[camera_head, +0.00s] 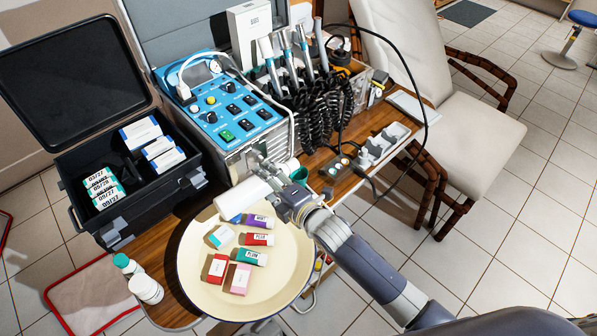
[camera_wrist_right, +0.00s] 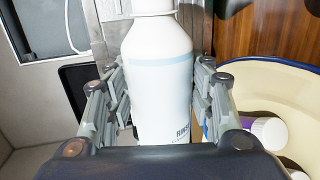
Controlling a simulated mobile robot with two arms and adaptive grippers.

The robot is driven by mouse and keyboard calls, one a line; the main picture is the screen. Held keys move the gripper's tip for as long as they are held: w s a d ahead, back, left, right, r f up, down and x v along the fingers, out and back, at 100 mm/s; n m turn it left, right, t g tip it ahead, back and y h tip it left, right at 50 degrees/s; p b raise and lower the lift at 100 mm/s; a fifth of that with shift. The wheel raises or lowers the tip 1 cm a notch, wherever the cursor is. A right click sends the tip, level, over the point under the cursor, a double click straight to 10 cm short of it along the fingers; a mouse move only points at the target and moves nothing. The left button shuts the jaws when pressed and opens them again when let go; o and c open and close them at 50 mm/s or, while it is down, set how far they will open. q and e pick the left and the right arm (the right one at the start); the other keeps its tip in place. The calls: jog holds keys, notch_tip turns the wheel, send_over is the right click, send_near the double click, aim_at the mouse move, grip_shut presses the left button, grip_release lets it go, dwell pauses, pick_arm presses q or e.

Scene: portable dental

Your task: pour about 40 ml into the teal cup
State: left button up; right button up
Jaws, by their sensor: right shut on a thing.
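My right gripper (camera_head: 282,196) is shut on a white bottle (camera_head: 243,194), held tilted over the back rim of the cream tray. The bottle also fills the middle of the right wrist view (camera_wrist_right: 158,85), between both fingers, with part of a dark label visible. The teal cup (camera_head: 299,175) stands just behind and right of the gripper, partly hidden by the gripper and the bottle. I cannot see what is inside the cup or whether any liquid flows. My left gripper is not in view.
The cream tray (camera_head: 190,262) holds several small boxes and tubes. A blue dental unit (camera_head: 228,118) with handpieces and coiled cords stands behind. An open black case (camera_head: 150,208) is at left. A power strip (camera_head: 383,146) lies right of the cup.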

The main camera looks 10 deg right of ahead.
jog(key=shift+s+a+r, duration=0.15)
jog(key=shift+a+r, duration=0.1)
dwell(0.3)
jog(key=shift+s+a+p, duration=0.15)
jog(key=shift+a+p, duration=0.1)
jog(key=shift+p, duration=0.05)
dwell(0.7)
jog(key=shift+f+n+b, duration=0.5)
jog(key=shift+b, duration=0.6)
notch_tip(320, 180, up, 2)
jog(key=shift+r+n+h+p, duration=0.15)
jog(key=shift+n+h+p, duration=0.15)
jog(key=shift+n+p, duration=0.2)
jog(key=shift+d+r+n+t, duration=0.1)
jog(key=shift+r+n+t, duration=0.2)
jog(key=shift+r+n, duration=0.1)
jog(key=shift+d+r+n+p, duration=0.2)
jog(key=shift+r+n+p, duration=0.15)
jog(key=shift+p, duration=0.1)
